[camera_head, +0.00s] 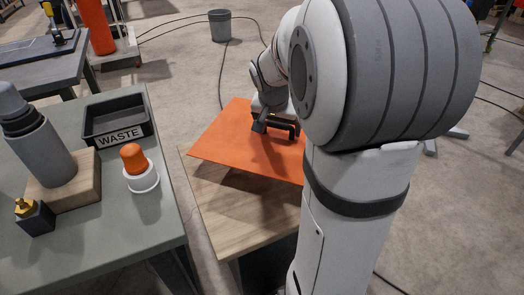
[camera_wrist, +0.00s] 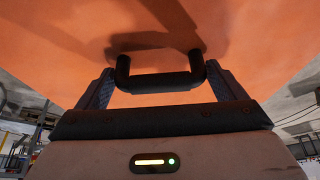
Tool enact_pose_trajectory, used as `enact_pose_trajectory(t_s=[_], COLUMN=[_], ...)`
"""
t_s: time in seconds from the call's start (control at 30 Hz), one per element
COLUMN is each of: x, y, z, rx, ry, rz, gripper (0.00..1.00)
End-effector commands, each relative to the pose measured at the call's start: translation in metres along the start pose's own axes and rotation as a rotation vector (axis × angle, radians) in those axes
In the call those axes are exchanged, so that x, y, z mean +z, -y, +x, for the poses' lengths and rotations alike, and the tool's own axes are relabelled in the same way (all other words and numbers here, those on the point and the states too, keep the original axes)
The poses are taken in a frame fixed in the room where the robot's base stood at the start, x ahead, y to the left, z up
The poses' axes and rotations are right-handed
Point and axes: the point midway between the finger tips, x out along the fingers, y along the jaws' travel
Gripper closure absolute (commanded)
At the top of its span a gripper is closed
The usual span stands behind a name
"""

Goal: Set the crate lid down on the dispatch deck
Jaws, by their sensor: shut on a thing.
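The crate lid is a flat orange panel (camera_head: 225,140) with a black handle. In the head view it is held above the wooden-topped deck (camera_head: 225,205), with a shadow on the wood beneath its front edge. My gripper (camera_head: 275,128) is over the lid and shut on its handle. In the wrist view the black handle (camera_wrist: 160,82) lies between my two gripper fingers (camera_wrist: 160,88), and the orange lid (camera_wrist: 60,40) fills the upper picture. My arm hides the lid's right part and much of the deck's right side.
A green-grey table (camera_head: 100,245) stands at the left, close to the deck. It carries a black WASTE tray (camera_head: 150,128), an orange-topped white cup (camera_head: 142,178), a grey cylinder on a wooden block (camera_head: 70,190) and a small dark block with a brass fitting (camera_head: 36,220). A grey bin (camera_head: 220,27) stands behind on open floor.

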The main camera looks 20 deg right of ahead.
Motion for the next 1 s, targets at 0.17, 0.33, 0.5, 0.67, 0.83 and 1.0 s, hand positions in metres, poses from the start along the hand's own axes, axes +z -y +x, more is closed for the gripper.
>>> enact_pose_trajectory(t_s=[0.17,0.33,0.5,0.67,0.83,1.0], x=[0.007,0.019,0.026,0.037,0.041,0.041], y=[0.003,0.005,0.007,0.007,0.008,0.008], z=[0.014,0.041,0.055,0.081,0.092,0.091], rx=[-0.003,-0.005,-0.007,-0.007,-0.009,-0.009], ry=[0.001,0.002,0.0,0.002,-0.001,-0.001], rz=[-0.008,-0.016,-0.019,-0.021,-0.019,-0.02], gripper=[0.43,0.43,0.43,0.43,0.43,0.43])
